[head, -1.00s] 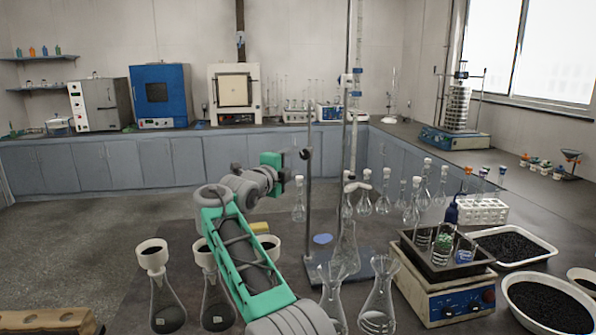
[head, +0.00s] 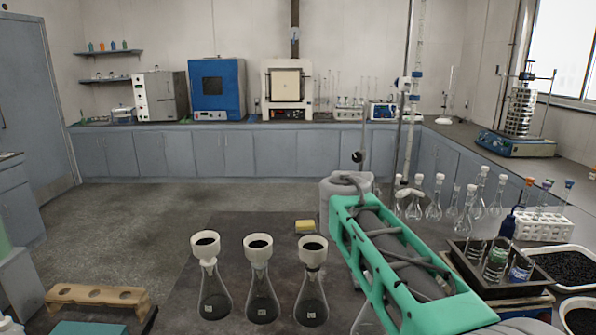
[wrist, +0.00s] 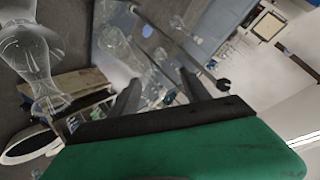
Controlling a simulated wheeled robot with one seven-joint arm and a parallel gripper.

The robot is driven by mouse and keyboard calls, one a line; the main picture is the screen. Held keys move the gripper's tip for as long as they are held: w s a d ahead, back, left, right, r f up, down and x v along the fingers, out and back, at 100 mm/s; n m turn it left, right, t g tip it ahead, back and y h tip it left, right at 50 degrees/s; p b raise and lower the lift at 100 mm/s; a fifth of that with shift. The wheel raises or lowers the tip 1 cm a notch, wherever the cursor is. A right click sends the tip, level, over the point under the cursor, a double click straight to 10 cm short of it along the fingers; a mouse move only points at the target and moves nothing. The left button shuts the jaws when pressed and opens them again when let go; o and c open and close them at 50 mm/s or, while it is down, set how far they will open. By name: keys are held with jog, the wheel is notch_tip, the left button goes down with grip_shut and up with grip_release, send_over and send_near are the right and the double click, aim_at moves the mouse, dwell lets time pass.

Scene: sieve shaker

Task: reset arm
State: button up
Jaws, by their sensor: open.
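My arm crosses the right front of the head view. Its green-cased link (head: 385,250) rises from the lower right to a grey joint (head: 345,195). My gripper is hidden behind the arm in the head view. In the wrist view my gripper (wrist: 158,92) shows two dark fingers apart, with nothing held between them. Clear glassware (wrist: 115,45) shows beyond the fingers, and a large clear flask (wrist: 30,50) is close at the upper left. The wrist picture is strongly tilted.
Three funnel-topped flasks (head: 262,290) stand on the dark front table, left of my arm. A tall stand (head: 408,130) and several stoppered flasks (head: 433,205) are behind the arm. A tube tray (head: 530,285) is at right. The floor at left is clear.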

jog(key=s+f+n+g+y, duration=0.1)
jog(key=s+f+n, duration=0.3)
jog(key=s, duration=0.7)
jog(key=s+a+f+n+g+y+p, duration=0.1)
jog(key=s+f+n+g, duration=0.3)
jog(key=s+f, duration=0.4)
jog(key=s+f+n+g+y+p, duration=0.1)
jog(key=s+f+n, duration=0.3)
jog(key=s, duration=1.1)
notch_tip(320, 180, down, 3)
jog(key=shift+s+a+f+g+y, duration=0.1)
jog(key=shift+s+a+g+y, duration=0.15)
jog(key=shift+a+g+y, duration=0.35)
